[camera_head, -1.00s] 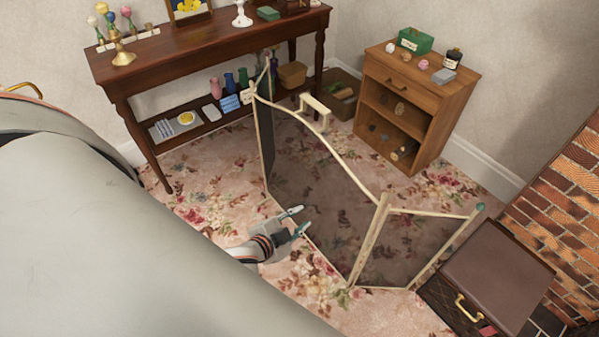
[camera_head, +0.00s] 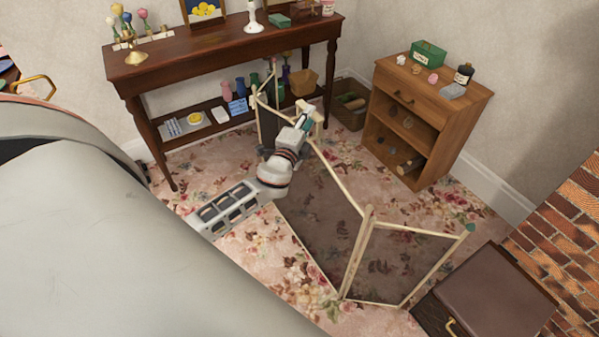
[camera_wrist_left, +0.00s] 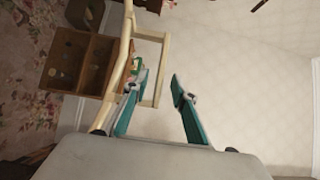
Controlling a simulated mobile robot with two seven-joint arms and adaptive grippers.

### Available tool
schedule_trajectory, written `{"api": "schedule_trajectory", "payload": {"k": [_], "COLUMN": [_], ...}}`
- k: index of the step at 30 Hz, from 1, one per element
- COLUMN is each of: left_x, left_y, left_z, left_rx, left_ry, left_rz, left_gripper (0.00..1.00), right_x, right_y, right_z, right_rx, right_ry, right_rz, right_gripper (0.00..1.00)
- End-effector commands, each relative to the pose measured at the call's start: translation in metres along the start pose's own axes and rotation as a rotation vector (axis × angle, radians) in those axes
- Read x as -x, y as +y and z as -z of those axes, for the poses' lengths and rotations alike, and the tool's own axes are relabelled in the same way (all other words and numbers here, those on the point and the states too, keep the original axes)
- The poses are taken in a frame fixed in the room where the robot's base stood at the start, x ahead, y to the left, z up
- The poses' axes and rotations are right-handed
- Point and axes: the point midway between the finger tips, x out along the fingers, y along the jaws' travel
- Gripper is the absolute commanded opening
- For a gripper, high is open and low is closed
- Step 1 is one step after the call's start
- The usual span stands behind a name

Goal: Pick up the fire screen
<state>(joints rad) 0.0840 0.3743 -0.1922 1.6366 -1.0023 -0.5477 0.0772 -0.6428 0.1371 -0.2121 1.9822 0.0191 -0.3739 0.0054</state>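The fire screen (camera_head: 330,225) stands on the floral carpet, with cream frames and dark see-through mesh panels folded at angles. My left gripper (camera_head: 303,122) is at the top of its middle panel, beside the cream handle, which it partly hides in the head view. In the left wrist view my left gripper (camera_wrist_left: 160,78) has its teal fingers apart. The handle (camera_wrist_left: 161,70) of the screen shows there, its outer bar lined up between the fingertips. I cannot tell contact, but the fingers are not closed on it. My right gripper is in neither view.
A dark wooden console table (camera_head: 230,50) stands behind the screen, with vases on its lower shelf. A small wooden cabinet (camera_head: 425,115) is at the back right. A brown-topped box (camera_head: 497,292) stands close to the screen's right end, near the brick fireplace (camera_head: 560,235).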

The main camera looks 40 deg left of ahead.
Motion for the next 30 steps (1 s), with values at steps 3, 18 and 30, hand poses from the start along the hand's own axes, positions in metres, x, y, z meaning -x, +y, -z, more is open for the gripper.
{"api": "schedule_trajectory", "payload": {"k": [3, 18, 30], "left_x": [-0.017, -0.026, -0.027], "left_y": [-0.001, 0.0, -0.007], "left_z": [0.0, 0.0, 0.0], "left_rx": [-0.002, 0.001, 0.0], "left_ry": [0.001, 0.001, 0.0], "left_rz": [0.0, -0.002, 0.008], "left_gripper": [0.26, 0.0, 0.0], "right_x": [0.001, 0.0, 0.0], "right_y": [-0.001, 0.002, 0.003], "right_z": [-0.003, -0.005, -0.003], "right_rx": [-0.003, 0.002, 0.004], "right_ry": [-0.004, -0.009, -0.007], "right_rz": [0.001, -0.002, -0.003], "right_gripper": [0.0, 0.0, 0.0]}}
